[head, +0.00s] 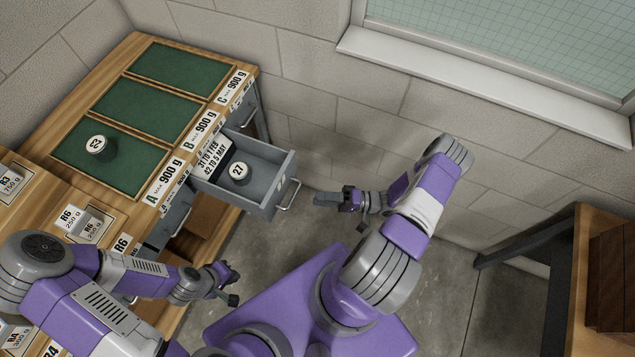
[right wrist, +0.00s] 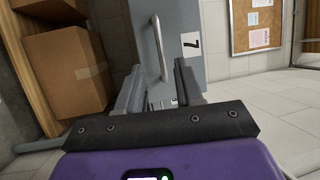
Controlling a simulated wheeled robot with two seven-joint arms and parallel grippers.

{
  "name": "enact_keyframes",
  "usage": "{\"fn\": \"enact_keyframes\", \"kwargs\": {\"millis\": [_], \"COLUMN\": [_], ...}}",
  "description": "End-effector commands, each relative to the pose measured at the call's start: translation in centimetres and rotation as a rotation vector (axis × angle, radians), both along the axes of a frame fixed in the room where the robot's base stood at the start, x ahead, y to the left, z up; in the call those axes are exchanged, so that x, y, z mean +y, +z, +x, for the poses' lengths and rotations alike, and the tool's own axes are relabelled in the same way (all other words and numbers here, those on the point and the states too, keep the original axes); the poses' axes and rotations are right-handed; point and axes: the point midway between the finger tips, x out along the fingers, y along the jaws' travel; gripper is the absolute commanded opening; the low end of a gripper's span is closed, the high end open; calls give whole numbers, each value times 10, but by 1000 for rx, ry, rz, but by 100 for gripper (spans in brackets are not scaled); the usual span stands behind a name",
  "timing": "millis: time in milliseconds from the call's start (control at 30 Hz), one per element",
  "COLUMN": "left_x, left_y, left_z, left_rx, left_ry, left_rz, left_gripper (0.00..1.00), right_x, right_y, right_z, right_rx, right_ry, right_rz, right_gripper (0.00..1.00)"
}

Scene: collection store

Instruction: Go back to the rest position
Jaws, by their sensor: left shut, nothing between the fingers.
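My left gripper (head: 228,284) is at the lower left in the head view, beside the front of the wooden bench, shut and empty. My right gripper (head: 332,199) is over the floor to the right of the open grey drawer (head: 270,205). In the right wrist view its two fingers (right wrist: 158,88) stand apart with nothing held between them. The drawer's handle (right wrist: 160,50) shows beyond the fingers there; in the head view a gap separates gripper and handle (head: 290,195).
A round weight marked 27 (head: 240,172) sits in the drawer. Another weight (head: 98,146) stands on green panel A (head: 125,170) of the bench. A cardboard box (right wrist: 65,75) is on a shelf below. A wooden table (head: 575,270) stands at right; floor between is clear.

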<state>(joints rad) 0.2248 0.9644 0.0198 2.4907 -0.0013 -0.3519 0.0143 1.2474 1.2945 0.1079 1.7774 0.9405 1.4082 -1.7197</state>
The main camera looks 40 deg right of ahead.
Motion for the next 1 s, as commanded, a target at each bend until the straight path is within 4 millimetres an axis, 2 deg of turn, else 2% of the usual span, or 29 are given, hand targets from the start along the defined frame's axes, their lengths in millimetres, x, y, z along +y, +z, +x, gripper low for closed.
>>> {"fn": "enact_keyframes", "kwargs": {"millis": [233, 333, 433, 533, 600, 700, 833, 900, 1000], "left_x": [0, 0, 0, 0, 0, 0, 0, 0, 0], "left_y": [0, 0, 0, 0, 0, 0, 0, 0, 0], "left_z": [0, 0, 0, 0, 0, 0, 0, 0, 0], "left_rx": [0, 0, 0, 0, 0, 0, 0, 0, 0], "left_ry": [0, 0, 0, 0, 0, 0, 0, 0, 0], "left_rz": [0, 0, 0, 0, 0, 0, 0, 0, 0], "left_gripper": [0, 0, 0, 0, 0, 0, 0, 0, 0], "right_x": [0, 9, 36, 77, 102, 124, 132, 132, 132], "right_y": [0, -1, -5, -14, -23, -37, -51, -55, -56], "right_z": [0, 0, -5, -21, -38, -63, -83, -86, -79], "right_rx": [0, 26, 128, 306, 445, 620, 769, 806, 805], "right_ry": [0, 37, 168, 372, 516, 658, 721, 699, 613], "right_rz": [0, -4, -30, -112, -218, -413, -709, -866, -1054], "right_gripper": [36, 36, 36, 36, 36, 36, 36, 36, 36]}}
